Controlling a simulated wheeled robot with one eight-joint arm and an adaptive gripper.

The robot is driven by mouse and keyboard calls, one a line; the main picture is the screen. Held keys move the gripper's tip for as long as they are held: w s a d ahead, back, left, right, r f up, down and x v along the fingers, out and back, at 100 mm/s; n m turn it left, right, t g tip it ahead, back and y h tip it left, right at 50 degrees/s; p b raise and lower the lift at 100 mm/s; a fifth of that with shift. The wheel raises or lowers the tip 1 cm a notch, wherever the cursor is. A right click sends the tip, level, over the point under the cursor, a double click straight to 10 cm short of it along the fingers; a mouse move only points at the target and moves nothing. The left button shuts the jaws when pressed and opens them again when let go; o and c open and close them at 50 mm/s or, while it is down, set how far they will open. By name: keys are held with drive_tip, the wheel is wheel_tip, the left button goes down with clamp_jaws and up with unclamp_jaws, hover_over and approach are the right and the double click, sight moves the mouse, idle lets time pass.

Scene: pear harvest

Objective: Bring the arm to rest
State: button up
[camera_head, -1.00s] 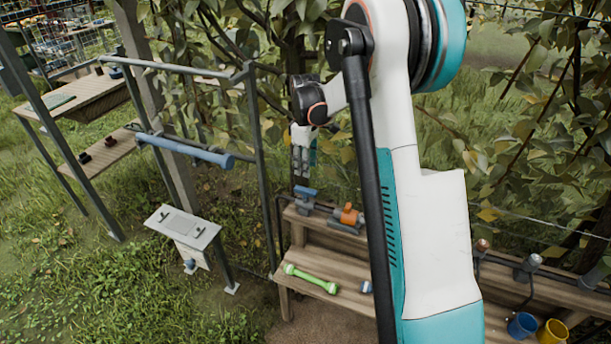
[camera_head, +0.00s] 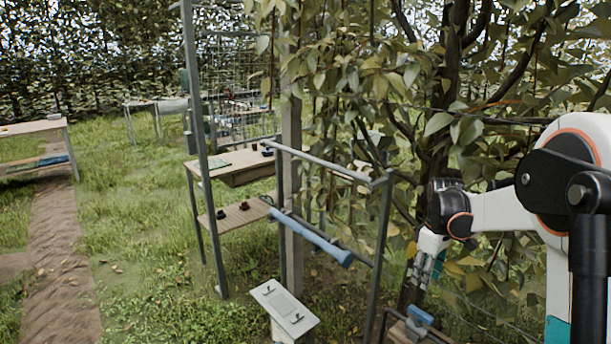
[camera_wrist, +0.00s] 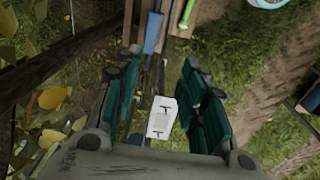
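My gripper (camera_head: 423,272) hangs pointing down at the end of my white arm, at the right of the head view, in front of the leafy tree. In the wrist view my gripper (camera_wrist: 160,100) has its two teal-padded fingers well apart, with nothing held between them. Ground and a small grey panel (camera_wrist: 162,118) show beyond the gap. The panel also stands on a post in the head view (camera_head: 285,308), left of and below my gripper. Most of the arm beyond the elbow is cut off by the frame's right edge.
Leafy branches (camera_head: 465,130) crowd around my arm. A metal frame with a blue padded bar (camera_head: 312,237) stands left of my gripper. A blue clamp-like object (camera_head: 420,316) is just below it. A two-level wooden table (camera_head: 232,168) stands farther back. Open grass lies left.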

drive_tip(key=s+a+r+m+t+p, duration=0.3)
drive_tip(key=s+a+r+m, duration=0.1)
drive_tip(key=s+a+r, duration=0.95)
drive_tip(key=s+a+f+m+t+b, duration=0.1)
drive_tip(key=s+b, duration=0.1)
drive_tip(key=s, duration=0.5)
drive_tip(key=s+a+f+m+t+b, duration=0.1)
drive_tip(key=s+f+m+t, duration=0.1)
drive_tip(key=s, duration=0.6)
drive_tip(key=shift+s+a+f+t+b, duration=0.2)
drive_tip(key=shift+a+t+b, duration=0.1)
drive_tip(key=shift+a+b, duration=0.05)
